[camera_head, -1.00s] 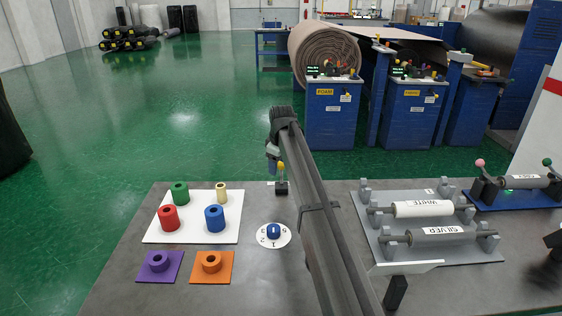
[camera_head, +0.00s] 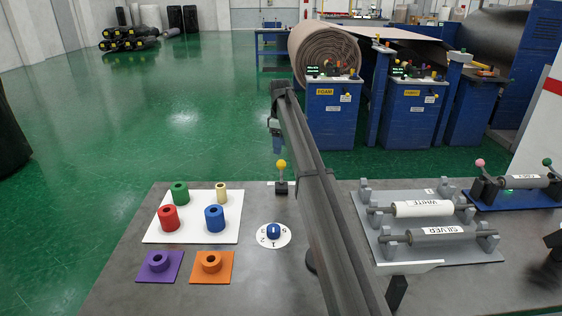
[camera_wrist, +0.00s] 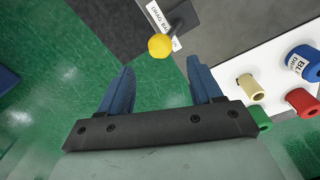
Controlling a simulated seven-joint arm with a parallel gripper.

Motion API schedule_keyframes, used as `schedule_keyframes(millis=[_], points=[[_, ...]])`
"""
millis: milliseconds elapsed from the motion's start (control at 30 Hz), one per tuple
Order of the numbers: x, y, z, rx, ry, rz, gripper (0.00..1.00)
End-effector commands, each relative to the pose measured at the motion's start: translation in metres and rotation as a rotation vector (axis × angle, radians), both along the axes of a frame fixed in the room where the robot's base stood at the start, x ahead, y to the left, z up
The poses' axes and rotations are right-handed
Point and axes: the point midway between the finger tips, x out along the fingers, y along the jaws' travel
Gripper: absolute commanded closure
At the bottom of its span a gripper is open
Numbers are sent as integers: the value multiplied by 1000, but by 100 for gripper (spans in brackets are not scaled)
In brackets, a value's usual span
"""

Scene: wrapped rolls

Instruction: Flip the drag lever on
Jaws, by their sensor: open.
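The drag lever is a thin stem with a yellow ball knob (camera_head: 281,164), on a dark base (camera_head: 281,188) at the table's far edge. It looks about upright in the head view. My gripper (camera_head: 277,150) is beyond and slightly above the knob there, its fingers pointing down. In the wrist view my gripper (camera_wrist: 160,68) is open and empty, with blue fingers spread. The yellow knob (camera_wrist: 160,46) shows just past the fingertips, between their lines, with no visible contact. A label (camera_wrist: 160,20) reading "DRAG" is partly hidden by the lever.
A white board (camera_head: 190,235) with coloured spools lies left of a numbered blue dial (camera_head: 273,231). A grey rack (camera_head: 375,240) with wrapped rolls is on the right. My arm crosses the table's middle. Green floor lies beyond the far edge.

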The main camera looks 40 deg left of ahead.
Motion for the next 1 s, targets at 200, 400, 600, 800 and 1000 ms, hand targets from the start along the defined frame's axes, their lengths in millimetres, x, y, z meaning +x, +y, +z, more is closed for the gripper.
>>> schedule_keyframes(millis=[200, 400, 600, 800, 1000], points=[[0, 0, -39, 0, 1, 0, 35], [1, 0, -64, 0, 0, 0, 35], [1, 0, -75, 0, 0, 0, 35], [1, 1, -77, 0, 0, 0, 35], [1, 1, -77, 0, 0, 0, 42]])
